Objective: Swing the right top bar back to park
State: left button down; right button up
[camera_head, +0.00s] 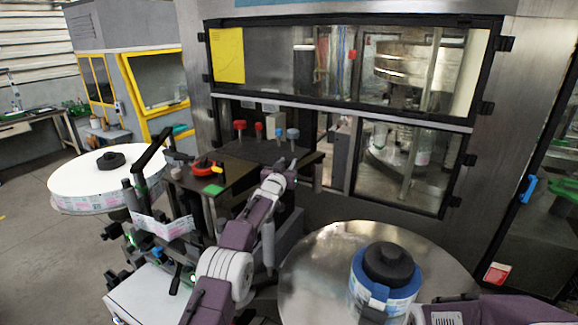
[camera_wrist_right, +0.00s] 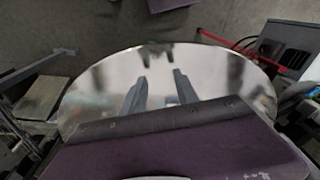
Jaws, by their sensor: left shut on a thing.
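My left gripper (camera_head: 284,172) is shut at the middle of the head view, in front of the machine. A dark bar (camera_head: 314,158), seemingly the right top bar, shows just beyond its fingers; the grip itself is mostly hidden. A second black bar (camera_head: 152,147) slants up at the edge of the left reel. My right arm enters at the lower right of the head view, its gripper not clearly seen there. In the right wrist view my right gripper (camera_wrist_right: 159,78) has its fingers apart and empty, above a shiny round plate (camera_wrist_right: 100,88).
The round metal plate (camera_head: 312,262) carries a blue-banded label roll with a black hub (camera_head: 388,262) at the lower right. A white reel (camera_head: 75,183) lies at the left. Red and blue knobs (camera_head: 239,126) stand behind the left gripper. The framed glass machine front (camera_head: 345,108) blocks the back.

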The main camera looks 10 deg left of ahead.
pick_arm(q)
jog(key=shift+a+f, duration=0.1)
jog(key=shift+f, duration=0.1)
jog(key=c, duration=1.3)
grip_release()
jog(key=shift+o, duration=1.3)
jog(key=shift+w, duration=0.1)
jog(key=shift+w+a, duration=0.15)
